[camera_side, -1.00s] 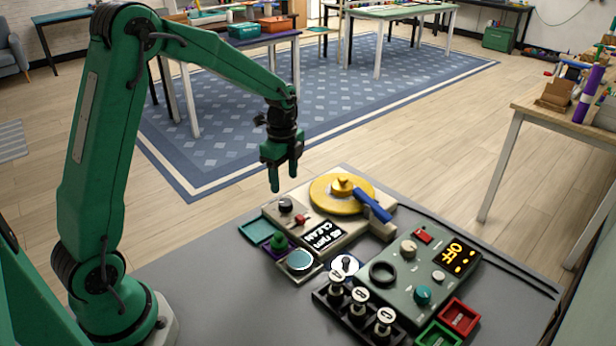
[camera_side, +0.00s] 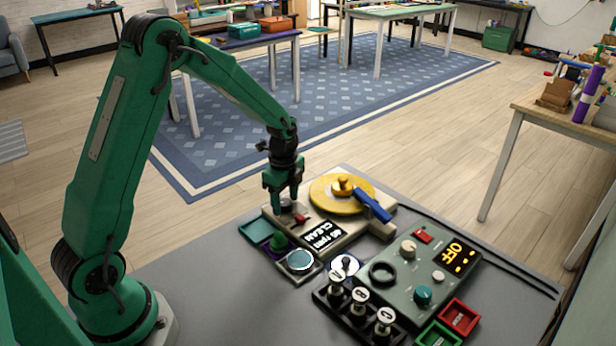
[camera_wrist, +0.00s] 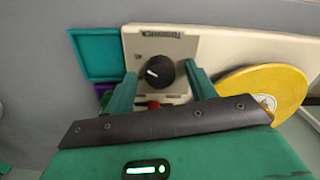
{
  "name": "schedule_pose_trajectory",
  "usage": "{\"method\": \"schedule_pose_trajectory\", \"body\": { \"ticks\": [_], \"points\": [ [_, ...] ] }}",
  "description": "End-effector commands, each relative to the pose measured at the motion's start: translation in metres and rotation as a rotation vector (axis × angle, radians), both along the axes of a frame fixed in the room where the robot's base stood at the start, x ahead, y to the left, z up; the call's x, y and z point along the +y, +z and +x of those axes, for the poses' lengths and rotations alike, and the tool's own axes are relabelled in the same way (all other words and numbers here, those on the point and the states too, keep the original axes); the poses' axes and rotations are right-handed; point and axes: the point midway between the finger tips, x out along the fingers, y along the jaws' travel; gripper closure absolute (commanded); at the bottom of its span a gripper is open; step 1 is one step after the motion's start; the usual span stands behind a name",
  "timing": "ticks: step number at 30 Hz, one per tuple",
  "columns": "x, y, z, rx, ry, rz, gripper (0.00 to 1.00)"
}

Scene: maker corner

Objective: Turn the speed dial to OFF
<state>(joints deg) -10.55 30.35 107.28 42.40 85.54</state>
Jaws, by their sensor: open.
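The speed dial looks to be the round black knob (camera_wrist: 160,72) with a white pointer mark, on the cream turntable unit (camera_wrist: 210,44). The pointer slants toward the left in the wrist view. Printing above the knob is too small to read. In the side view the knob (camera_side: 286,208) is partly hidden by my fingers. My gripper (camera_side: 283,204) is open and points down over it. In the wrist view the fingers of my gripper (camera_wrist: 161,82) stand on either side of the knob, with gaps showing. The unit's small screen (camera_side: 323,237) shows a number and "CLEAN".
A small red switch (camera_side: 302,220) sits close beside the knob. The yellow platter (camera_side: 335,202) and blue arm (camera_side: 373,206) are to the right. A grey-green panel (camera_side: 400,265) shows "OFF".

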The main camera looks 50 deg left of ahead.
Motion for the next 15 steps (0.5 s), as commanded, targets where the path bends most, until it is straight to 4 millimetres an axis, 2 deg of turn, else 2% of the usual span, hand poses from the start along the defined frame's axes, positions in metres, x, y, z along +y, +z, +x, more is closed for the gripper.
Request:
{"method": "schedule_pose_trajectory", "body": {
  "ticks": [1,7,15],
  "points": [
    [0.0,0.0002,0.0,0.0,0.0,0.0,0.5],
    [0.0,0.0004,0.0001,0.0,0.0,0.0,0.89],
    [0.0,0.0007,0.0001,0.0,0.013,0.0,0.89]
  ]
}}
